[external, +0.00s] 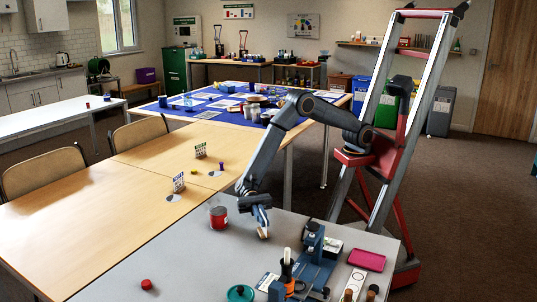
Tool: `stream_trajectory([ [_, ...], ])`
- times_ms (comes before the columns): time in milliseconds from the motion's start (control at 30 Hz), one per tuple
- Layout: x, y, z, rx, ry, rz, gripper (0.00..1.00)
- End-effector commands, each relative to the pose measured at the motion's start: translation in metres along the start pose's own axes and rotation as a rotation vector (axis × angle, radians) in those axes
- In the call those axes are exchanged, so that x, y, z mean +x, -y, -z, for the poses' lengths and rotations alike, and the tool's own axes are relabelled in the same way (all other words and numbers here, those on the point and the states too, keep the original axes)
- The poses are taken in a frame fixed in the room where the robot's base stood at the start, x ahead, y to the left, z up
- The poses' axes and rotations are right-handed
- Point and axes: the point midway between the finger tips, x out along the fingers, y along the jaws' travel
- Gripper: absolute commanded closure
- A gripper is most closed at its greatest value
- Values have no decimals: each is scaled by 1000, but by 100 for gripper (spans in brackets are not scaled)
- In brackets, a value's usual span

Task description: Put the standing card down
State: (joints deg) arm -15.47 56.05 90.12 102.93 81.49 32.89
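Two small cards stand upright on the wooden table (128,172). The nearer standing card (178,182) is by a grey round disc (173,198). The farther standing card (200,150) is nearer the back of the same table. My gripper (263,232) points down over the grey table in front, to the right of both cards and apart from them. A small pale patch shows at its fingertips. The view is too small to tell whether the fingers are open or hold something.
A red can (218,217) stands on the grey table (195,262) just left of my gripper. A blue device (312,262), a teal lidded pot (240,293) and a pink tray (366,260) are in front. A red cap (146,284) lies at left. The grey table's middle is clear.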

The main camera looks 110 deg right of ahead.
Motion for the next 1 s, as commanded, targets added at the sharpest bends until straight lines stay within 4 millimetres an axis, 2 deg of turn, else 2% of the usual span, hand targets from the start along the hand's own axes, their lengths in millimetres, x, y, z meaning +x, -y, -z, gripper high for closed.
stream_trajectory([
  [100,0,0,9,0,0,0,100],
  [433,0,0,12,0,0,0,100],
  [567,0,0,12,0,0,0,79],
  [933,0,0,7,-1,0,0,79],
  [1000,-7,1,8,-1,-1,2,79],
])
